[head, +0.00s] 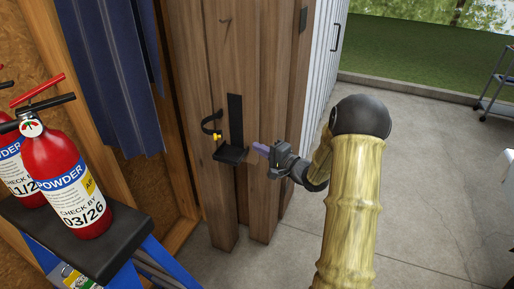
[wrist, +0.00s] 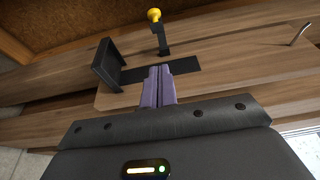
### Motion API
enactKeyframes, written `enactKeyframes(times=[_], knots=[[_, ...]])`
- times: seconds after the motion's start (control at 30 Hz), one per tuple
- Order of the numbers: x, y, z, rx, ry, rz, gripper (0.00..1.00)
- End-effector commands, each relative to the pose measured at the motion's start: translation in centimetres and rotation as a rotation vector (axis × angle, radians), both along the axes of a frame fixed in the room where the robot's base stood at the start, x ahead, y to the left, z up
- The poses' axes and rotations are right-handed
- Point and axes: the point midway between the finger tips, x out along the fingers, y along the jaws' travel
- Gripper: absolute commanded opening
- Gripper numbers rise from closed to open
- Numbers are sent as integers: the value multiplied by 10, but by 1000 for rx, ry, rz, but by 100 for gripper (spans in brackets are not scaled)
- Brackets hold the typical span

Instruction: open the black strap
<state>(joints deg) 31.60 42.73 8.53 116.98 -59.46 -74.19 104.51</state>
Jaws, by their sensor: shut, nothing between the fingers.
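The black strap (head: 206,124) is a curved band with a yellow tip, at the left side of a black wall bracket (head: 235,118) on a wooden post. In the wrist view the strap (wrist: 162,39) sticks out beyond the bracket plate (wrist: 187,65), its yellow end pointing away from the plate. The bracket's small black shelf (head: 231,155) is empty. My gripper (head: 259,148) has purple fingers, shut and empty, just right of the bracket. In the wrist view the fingers (wrist: 159,86) lie together in front of the plate, apart from the strap.
A red fire extinguisher (head: 68,181) stands on a black-topped blue stand (head: 105,243) at the left, with another behind it. Blue cloth (head: 110,75) hangs left of the post. Concrete floor (head: 430,200) is clear at the right. A cart (head: 497,92) stands at the far right.

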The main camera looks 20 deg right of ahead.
Motion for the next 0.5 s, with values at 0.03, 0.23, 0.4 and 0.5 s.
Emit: enactKeyframes(times=[0.03,0.23,0.4,0.5], knots=[[7,6,1,1,1,3,0],[37,23,2,-1,-1,2,0],[63,39,2,-1,0,2,0],[70,52,2,0,2,2,0]])
